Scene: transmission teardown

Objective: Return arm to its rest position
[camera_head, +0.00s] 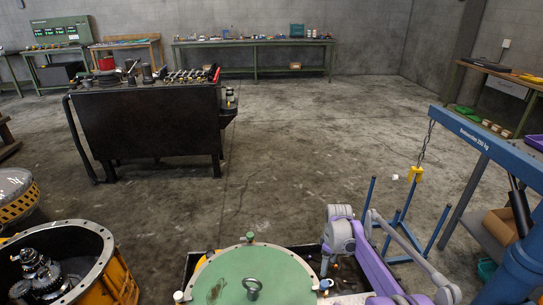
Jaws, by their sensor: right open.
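My right arm, purple and grey, comes up from the bottom right and bends over beside a round green cover (238,278). My right gripper (326,266) points down at the cover's right edge, small and partly hidden by my arm. It is open, and I see nothing held in it. I cannot tell whether it touches anything. The green cover has a dark ring bolt in its middle and small knobs on its rim. My left arm and left gripper are not in view.
An open housing with gears (80,262) stands at the bottom left. A blue crane (484,138) with a hanging yellow hook (416,174) and blue uprights stands at the right. A black tool cart (148,122) is further back. Benches line the walls.

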